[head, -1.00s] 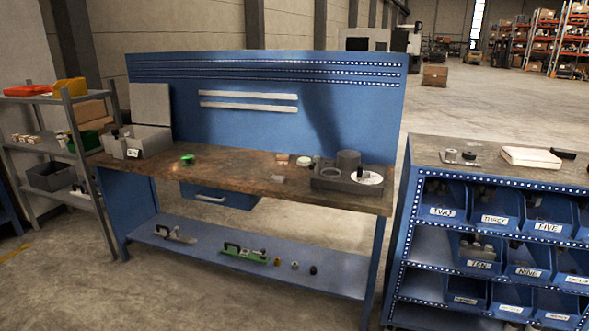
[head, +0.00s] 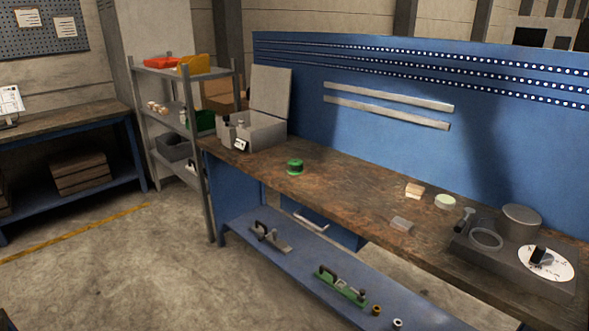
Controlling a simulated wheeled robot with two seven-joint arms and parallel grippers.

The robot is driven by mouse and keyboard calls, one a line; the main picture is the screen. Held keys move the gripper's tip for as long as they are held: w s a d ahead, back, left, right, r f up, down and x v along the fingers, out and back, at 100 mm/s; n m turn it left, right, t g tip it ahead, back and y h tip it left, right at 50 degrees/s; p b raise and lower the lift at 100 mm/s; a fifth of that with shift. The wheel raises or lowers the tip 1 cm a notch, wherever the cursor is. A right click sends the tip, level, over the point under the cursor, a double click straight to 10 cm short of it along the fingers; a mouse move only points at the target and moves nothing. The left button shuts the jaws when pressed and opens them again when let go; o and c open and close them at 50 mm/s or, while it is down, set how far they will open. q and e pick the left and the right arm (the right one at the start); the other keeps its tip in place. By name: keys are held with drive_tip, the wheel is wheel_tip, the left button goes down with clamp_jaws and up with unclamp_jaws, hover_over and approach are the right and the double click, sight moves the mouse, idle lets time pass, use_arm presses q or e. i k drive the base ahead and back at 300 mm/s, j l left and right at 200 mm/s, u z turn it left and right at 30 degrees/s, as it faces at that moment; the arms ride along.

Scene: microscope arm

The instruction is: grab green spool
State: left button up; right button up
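The green spool (head: 295,166) stands on the wooden top of the blue workbench (head: 345,195), near its front edge and left of the middle. It is small, with a bright green rim and a darker middle. Nothing touches it. Neither of my grippers shows in the head view.
A grey open box (head: 262,132) stands left of the spool on the bench. A small grey block (head: 402,224), a light green disc (head: 445,202) and a dark tray (head: 515,262) lie to the right. A grey shelf rack (head: 208,200) adjoins the bench's left end. The floor (head: 130,275) in front is clear.

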sight(294, 163)
drive_tip(key=i+j+z, duration=0.15)
drive_tip(key=i+j, duration=0.2)
drive_tip(key=i+j+z, duration=0.1)
drive_tip(key=i+j, duration=0.25)
drive_tip(key=i, duration=0.15)
drive_tip(key=i+j+z, duration=0.15)
drive_tip(key=i+j, duration=0.25)
drive_tip(key=i+j+z, duration=0.15)
drive_tip(key=i+j, duration=0.2)
drive_tip(key=j, duration=0.15)
drive_tip(key=i+j+z, duration=0.1)
drive_tip(key=i+j, duration=0.25)
drive_tip(key=j, duration=0.15)
drive_tip(key=i+j+z, duration=0.15)
drive_tip(key=i+j, duration=0.2)
drive_tip(key=j, duration=0.15)
drive_tip(key=i+j+z, duration=0.1)
drive_tip(key=i+j, duration=0.2)
drive_tip(key=j, duration=0.3)
drive_tip(key=i+j+z, duration=0.15)
drive_tip(key=j, duration=0.4)
drive_tip(key=i, duration=0.1)
